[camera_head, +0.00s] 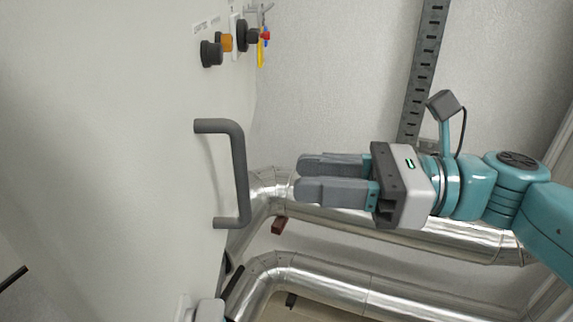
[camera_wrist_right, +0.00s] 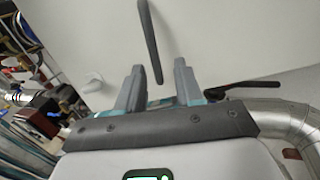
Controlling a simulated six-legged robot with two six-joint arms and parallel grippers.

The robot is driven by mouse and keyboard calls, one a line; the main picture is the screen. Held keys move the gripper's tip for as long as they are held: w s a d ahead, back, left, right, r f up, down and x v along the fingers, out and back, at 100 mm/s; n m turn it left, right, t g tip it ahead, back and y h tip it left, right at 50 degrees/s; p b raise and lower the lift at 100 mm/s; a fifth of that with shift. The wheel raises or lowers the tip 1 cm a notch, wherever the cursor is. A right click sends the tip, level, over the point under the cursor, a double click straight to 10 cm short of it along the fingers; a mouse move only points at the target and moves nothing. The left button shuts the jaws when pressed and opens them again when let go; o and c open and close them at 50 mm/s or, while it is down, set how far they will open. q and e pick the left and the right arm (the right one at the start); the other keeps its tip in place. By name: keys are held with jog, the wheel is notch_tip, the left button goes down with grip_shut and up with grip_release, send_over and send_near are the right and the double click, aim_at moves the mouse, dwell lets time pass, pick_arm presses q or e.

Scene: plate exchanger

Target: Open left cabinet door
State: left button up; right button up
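A dark grey bar handle (camera_head: 240,175) stands out from a white cabinet face (camera_head: 110,130) in the head view. The handle also shows in the wrist view (camera_wrist_right: 150,40), beyond the fingertips. My right gripper (camera_head: 299,178) is to the right of the handle, fingers pointing left at it, with a gap between fingertips and handle. In the wrist view the two fingers of my right gripper (camera_wrist_right: 159,70) stand apart with nothing between them. The handle's lower end appears roughly in line with that gap.
Black and orange knobs (camera_head: 211,53) stick out from the cabinet face at the top. Shiny metal pipes (camera_head: 330,284) run below and behind my right gripper. A slotted grey rail (camera_head: 421,75) is on the back wall. A black lever (camera_wrist_right: 255,86) is at right in the wrist view.

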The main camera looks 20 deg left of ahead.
jog(key=x, duration=0.4)
jog(key=shift+w, duration=0.15)
grip_shut()
dwell(1.2)
grip_release()
